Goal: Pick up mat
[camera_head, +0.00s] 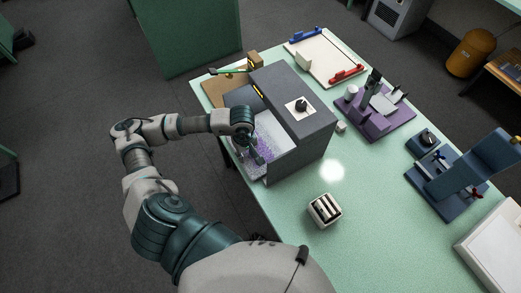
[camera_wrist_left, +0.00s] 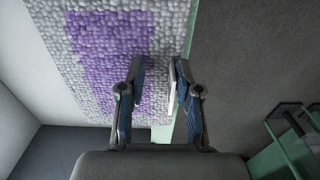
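The mat (camera_head: 262,133), tufted in white and purple, lies in the open compartment of a grey box. In the left wrist view the mat (camera_wrist_left: 110,50) fills the upper left, with a purple area inside a white border. My left gripper (camera_head: 256,157) reaches down at the compartment's front edge. In the left wrist view its fingers (camera_wrist_left: 161,85) stand apart near the mat's right edge, with tufts visible in the gap. I cannot tell whether either finger touches the mat. My right gripper is not in view.
The grey box (camera_head: 311,128) with a black knob stands on the green table (camera_head: 375,220). A purple fixture (camera_head: 375,115), a blue stand (camera_head: 455,175) and a white board (camera_head: 325,57) stand farther right and back. The front middle is mostly clear.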

